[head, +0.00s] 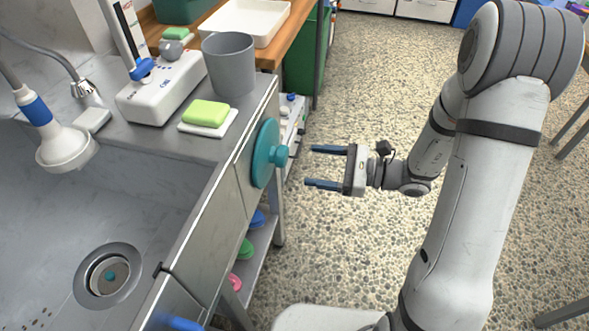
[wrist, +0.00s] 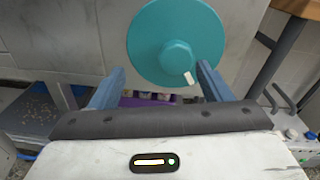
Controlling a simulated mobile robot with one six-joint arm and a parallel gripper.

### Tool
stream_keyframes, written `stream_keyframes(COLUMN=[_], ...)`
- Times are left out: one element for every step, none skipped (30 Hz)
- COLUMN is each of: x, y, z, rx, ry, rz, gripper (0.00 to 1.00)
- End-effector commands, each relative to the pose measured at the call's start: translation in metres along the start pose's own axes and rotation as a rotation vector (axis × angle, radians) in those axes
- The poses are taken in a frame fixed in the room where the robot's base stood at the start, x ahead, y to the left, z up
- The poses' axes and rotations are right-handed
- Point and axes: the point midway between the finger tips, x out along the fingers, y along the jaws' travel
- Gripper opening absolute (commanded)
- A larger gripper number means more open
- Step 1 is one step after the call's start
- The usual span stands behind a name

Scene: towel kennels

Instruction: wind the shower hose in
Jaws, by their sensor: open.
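A teal round reel wheel (head: 262,152) with a protruding knob (head: 279,155) is mounted on the front of the steel sink counter. In the wrist view the wheel (wrist: 150,40) faces me, its knob (wrist: 177,57) near the middle and a small white mark at the knob's lower right. My gripper (head: 325,167) is open and empty in front of the knob, with a gap between them. In the wrist view its fingers (wrist: 160,88) spread below and to either side of the knob. The shower head (head: 66,147) with a blue collar hangs over the sink basin at the left.
A grey cup (head: 230,65), a green soap bar (head: 206,113) on a white dish and a white scale (head: 160,92) stand on the counter. A low shelf (head: 250,262) holds coloured items below.

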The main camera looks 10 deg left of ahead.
Motion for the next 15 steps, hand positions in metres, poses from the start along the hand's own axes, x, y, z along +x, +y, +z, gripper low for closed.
stream_keyframes(x=[-0.001, -0.001, -0.002, -0.001, 0.0, 0.002, 0.005, 0.008, 0.013, 0.017, 0.022, 0.028, 0.033, 0.038, 0.044], y=[-0.004, -0.007, -0.009, -0.011, -0.013, -0.013, -0.014, -0.015, -0.015, -0.015, -0.015, -0.015, -0.016, -0.017, -0.017], z=[-0.016, -0.019, -0.022, -0.024, -0.025, -0.025, -0.025, -0.025, -0.024, -0.024, -0.024, -0.023, -0.023, -0.023, -0.023], rx=[0.026, 0.036, 0.046, 0.051, 0.054, 0.057, 0.058, 0.058, 0.058, 0.057, 0.057, 0.057, 0.057, 0.056, 0.056], ry=[-0.015, -0.024, -0.032, -0.036, -0.039, -0.041, -0.042, -0.043, -0.043, -0.043, -0.043, -0.043, -0.043, -0.042, -0.042], rz=[-0.035, -0.053, -0.07, -0.08, -0.087, -0.091, -0.093, -0.093, -0.091, -0.09, -0.09, -0.089, -0.089, -0.088, -0.089], gripper=[0.71, 0.71, 0.71, 0.71, 0.71, 0.71, 0.71, 0.71, 0.71, 0.71, 0.71, 0.71, 0.71, 0.71, 0.71])
